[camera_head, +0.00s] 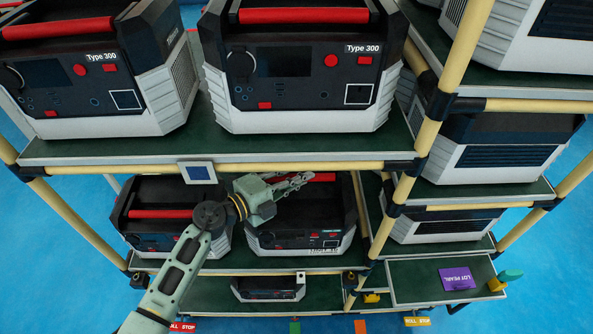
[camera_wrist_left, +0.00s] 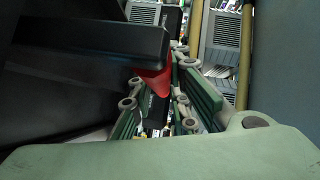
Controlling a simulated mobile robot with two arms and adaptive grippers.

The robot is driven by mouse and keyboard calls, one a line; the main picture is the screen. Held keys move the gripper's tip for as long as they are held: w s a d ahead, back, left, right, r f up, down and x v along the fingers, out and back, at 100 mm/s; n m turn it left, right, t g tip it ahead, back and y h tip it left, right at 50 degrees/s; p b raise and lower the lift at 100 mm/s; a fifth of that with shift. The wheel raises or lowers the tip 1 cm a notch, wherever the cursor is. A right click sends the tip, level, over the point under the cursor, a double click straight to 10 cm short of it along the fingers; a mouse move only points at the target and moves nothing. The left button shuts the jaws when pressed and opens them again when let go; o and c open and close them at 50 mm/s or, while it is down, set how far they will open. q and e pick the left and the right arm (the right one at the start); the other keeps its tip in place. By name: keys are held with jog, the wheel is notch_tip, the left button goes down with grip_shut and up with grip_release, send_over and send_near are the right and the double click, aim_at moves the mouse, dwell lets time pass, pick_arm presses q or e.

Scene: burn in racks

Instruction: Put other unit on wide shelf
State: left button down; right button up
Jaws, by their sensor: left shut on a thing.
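My left gripper (camera_head: 290,186) reaches over the right-hand unit (camera_head: 312,222) on the middle shelf (camera_head: 262,258) of the front rack. It is shut on that unit's red carry handle (camera_head: 325,177), and the left wrist view shows the red handle (camera_wrist_left: 155,80) between my fingers (camera_wrist_left: 165,105). The unit is black and pale grey, appears upright, and is partly hidden by my gripper. Another unit with a red handle (camera_head: 165,213) stands to its left, partly behind my arm. Two Type 300 units (camera_head: 300,75) (camera_head: 100,75) stand on the top shelf. My right gripper is out of view.
The top shelf edge (camera_head: 120,155) with a small display (camera_head: 197,172) overhangs my gripper. A smaller unit (camera_head: 268,288) sits on the low shelf. A right rack holds several units; its low green shelf (camera_head: 415,282) has a purple card (camera_head: 457,278) and bare room.

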pick_arm(q)
jog(key=c, duration=2.1)
grip_release()
jog(key=shift+f, duration=0.25)
jog(key=o, duration=0.4)
jog(key=shift+s+r, duration=0.15)
jog(key=shift+o, duration=0.2)
jog(key=v, duration=1.2)
jog(key=shift+b, duration=0.35)
